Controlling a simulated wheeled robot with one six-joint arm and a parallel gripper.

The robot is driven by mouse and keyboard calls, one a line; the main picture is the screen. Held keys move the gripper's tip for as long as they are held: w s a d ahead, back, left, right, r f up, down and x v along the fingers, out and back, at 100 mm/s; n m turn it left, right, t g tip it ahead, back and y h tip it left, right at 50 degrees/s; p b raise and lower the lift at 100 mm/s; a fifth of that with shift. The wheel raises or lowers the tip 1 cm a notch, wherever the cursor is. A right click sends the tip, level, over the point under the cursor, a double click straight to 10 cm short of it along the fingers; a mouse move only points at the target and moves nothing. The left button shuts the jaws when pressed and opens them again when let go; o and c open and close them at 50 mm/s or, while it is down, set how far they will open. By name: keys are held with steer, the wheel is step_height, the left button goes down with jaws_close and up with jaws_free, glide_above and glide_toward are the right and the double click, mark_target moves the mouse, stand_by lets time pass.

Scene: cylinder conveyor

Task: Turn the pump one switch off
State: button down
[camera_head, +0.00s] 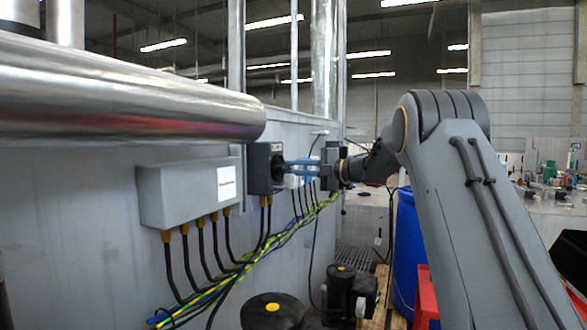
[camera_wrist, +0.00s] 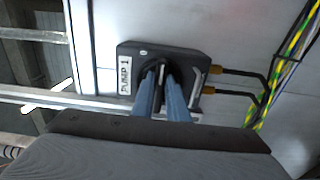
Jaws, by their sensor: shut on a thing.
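The pump one switch is a dark grey box (camera_head: 258,163) on the metal wall, with black cables at its underside. In the wrist view the same switch box (camera_wrist: 184,60) carries a white "PUMP 1" label. Its dark rotary knob (camera_wrist: 161,72) lies between my two blue fingers. My gripper (camera_head: 286,165) reaches the front of the box from the right, and its fingers (camera_wrist: 161,90) are shut on the knob. The fingers partly hide the knob, so I cannot tell its setting.
A grey junction box (camera_head: 190,190) is on the wall to the left, below a shiny pipe (camera_head: 120,95). A yellow-green cable bundle (camera_head: 265,248) runs under the boxes. A blue barrel (camera_head: 405,245) and a red container (camera_head: 424,295) stand at the right.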

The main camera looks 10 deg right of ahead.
steer(key=c, duration=1.7)
jaws_free()
steer(key=shift+c, duration=0.2)
steer(key=b+v, duration=0.2)
steer(key=v, duration=0.6)
steer(key=shift+a, duration=0.15)
